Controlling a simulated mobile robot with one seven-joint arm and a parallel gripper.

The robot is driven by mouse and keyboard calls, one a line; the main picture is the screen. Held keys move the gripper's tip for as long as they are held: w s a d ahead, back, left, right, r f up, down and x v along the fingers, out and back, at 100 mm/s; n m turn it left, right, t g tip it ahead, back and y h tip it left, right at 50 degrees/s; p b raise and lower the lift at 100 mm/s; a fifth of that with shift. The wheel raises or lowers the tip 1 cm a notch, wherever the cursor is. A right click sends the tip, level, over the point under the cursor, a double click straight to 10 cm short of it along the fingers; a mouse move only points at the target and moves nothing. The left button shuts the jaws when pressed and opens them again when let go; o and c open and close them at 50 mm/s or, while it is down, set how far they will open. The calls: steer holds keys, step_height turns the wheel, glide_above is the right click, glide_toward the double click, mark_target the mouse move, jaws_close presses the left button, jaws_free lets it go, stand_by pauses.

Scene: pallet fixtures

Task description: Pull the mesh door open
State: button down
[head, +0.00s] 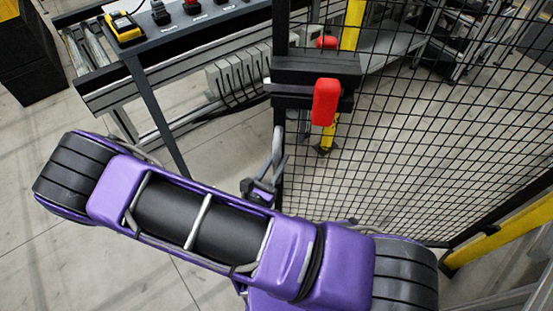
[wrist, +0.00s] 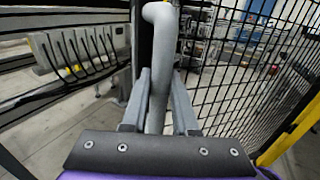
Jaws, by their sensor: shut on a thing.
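The black mesh door (head: 420,130) fills the right of the head view, and its mesh also shows at the right of the wrist view (wrist: 232,85). Its dark upright edge bar carries a black latch box (head: 315,69) with a red handle (head: 326,102). Below the box is a grey pull handle (head: 277,150), seen as a thick bent bar in the wrist view (wrist: 158,50). My gripper (head: 262,188) is at the handle's lower part. In the wrist view its two grey fingers (wrist: 159,88) are closed around the bar. I cannot tell whether the door stands ajar.
A bench with a dark control panel (head: 190,25) and a grey slotted rack (head: 240,75) stand left of the door. A yellow post (head: 500,232) is at the lower right. Black crates (head: 28,60) are at the far left. Bare floor (head: 50,240) lies at the lower left.

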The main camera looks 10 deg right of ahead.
steer(key=shift+d, duration=0.1)
steer(key=c, duration=0.7)
jaws_free()
steer(key=v, duration=1.7)
steer(key=shift+s+b, duration=0.2)
steer(key=shift+b, duration=0.2)
